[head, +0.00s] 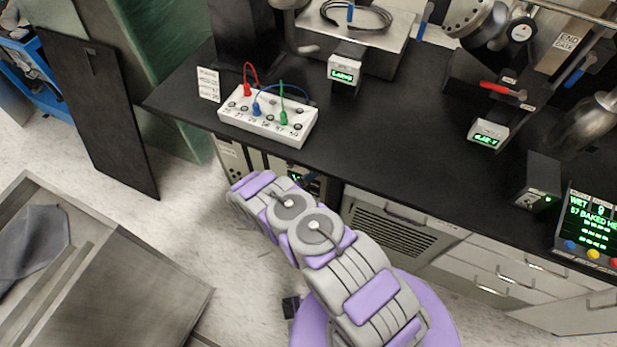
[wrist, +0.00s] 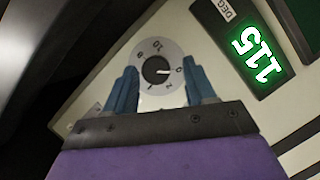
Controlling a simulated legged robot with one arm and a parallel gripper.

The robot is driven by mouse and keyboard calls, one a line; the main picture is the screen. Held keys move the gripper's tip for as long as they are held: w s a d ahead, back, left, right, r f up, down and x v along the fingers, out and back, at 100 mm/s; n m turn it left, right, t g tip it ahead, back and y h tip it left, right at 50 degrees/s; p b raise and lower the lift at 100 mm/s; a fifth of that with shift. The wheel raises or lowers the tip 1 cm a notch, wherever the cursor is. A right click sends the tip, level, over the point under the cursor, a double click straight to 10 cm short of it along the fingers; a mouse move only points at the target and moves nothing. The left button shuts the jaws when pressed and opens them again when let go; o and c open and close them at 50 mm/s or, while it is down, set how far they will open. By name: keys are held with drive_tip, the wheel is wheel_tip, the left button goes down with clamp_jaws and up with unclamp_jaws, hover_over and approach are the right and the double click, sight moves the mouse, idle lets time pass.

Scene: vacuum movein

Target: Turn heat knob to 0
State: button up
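In the wrist view, the heat knob (wrist: 155,70) is a round grey-white dial with a dark centre and numbers around its rim. Its dark pointer points right, toward a small mark that I cannot read surely. My gripper (wrist: 159,68) has its two blue fingers apart, one at the left and one at the right of the dial. No contact with the knob is clear. In the head view, my gripper and the knob are hidden; my arm reaches to the bench's underside.
A black bench top (head: 400,150) holds a white box with coloured plugs (head: 267,115) and small green displays. Cabinets (head: 395,230) stand below it. A metal cart (head: 110,290) is at lower left, and a dark panel (head: 100,115) stands behind it. Floor shows between them.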

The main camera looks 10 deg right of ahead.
drive_tip(key=shift+o, duration=0.3)
drive_tip(key=shift+r, duration=0.1)
drive_tip(key=p+v, duration=0.4)
drive_tip(key=v, duration=1.3)
drive_tip(key=shift+a, duration=0.2)
